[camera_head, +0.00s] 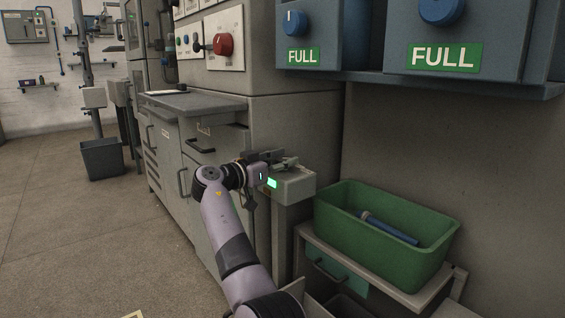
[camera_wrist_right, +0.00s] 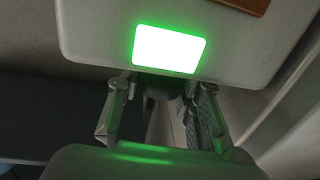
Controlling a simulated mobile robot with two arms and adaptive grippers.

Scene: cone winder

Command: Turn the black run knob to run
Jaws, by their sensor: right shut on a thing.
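My right gripper (camera_head: 268,165) is at a pale grey box (camera_head: 297,185) on a post beside the machine, with a lit green panel (camera_head: 272,183) on the box. In the right wrist view, the fingers (camera_wrist_right: 157,88) are closed around a dark part just below the bright green panel (camera_wrist_right: 170,48). This part looks like the black run knob (camera_wrist_right: 160,86), but its pointer and setting cannot be seen. In the head view the gripper hides it. My left gripper is not in view.
A green bin (camera_head: 345,235) with a blue tube (camera_head: 388,228) stands on a drawer unit at right. Above are blue-grey units labelled FULL (camera_head: 443,56). A red knob (camera_head: 223,44) is on the machine panel.

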